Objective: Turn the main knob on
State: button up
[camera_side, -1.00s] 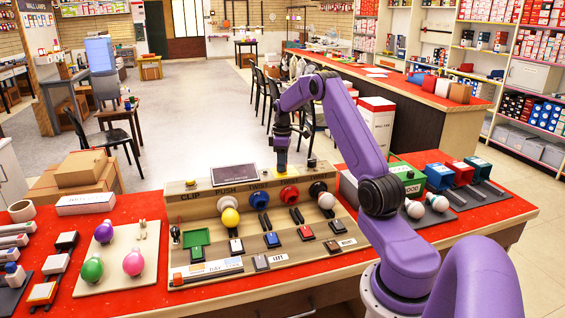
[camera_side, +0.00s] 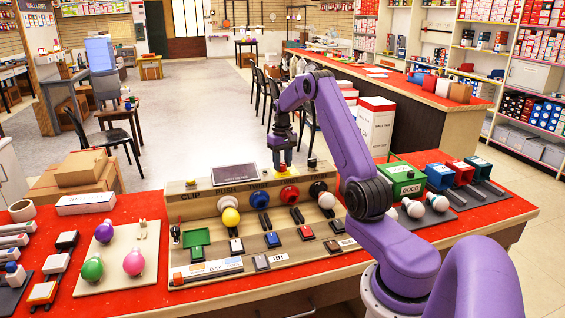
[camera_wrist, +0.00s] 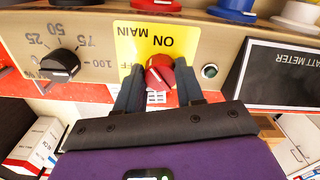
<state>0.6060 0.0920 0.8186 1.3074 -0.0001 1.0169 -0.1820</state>
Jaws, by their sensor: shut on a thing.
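The main knob (camera_wrist: 160,72) is red and sits at the edge of a yellow plate (camera_wrist: 158,42) marked ON and MAIN, which reads upside down in the wrist view. My gripper (camera_wrist: 159,84) has one finger on each side of the knob and is shut on it. The knob looks tilted in the picture; its exact setting cannot be told. In the side view my gripper (camera_side: 283,160) points down at the far edge of the board, and the knob is hidden there.
A small green round light or button (camera_wrist: 210,71) sits beside the knob; I cannot tell if it is lit. A black dial (camera_wrist: 61,65) with numbers and a watt meter (camera_wrist: 285,75) flank it. The wooden board (camera_side: 180,190) carries several switches and bulbs.

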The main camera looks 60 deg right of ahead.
aim_at(282, 163)
jog(key=m, duration=0.3)
jog(key=shift+w+r+m, duration=0.1)
jog(key=shift+m, duration=0.2)
jog(key=shift+w+m, duration=0.1)
jog(key=shift+m, duration=1.8)
jog(key=o, duration=1)
jog(key=shift+o, duration=0.2)
notch_tip(282, 163, up, 17)
jog(key=shift+r, duration=0.2)
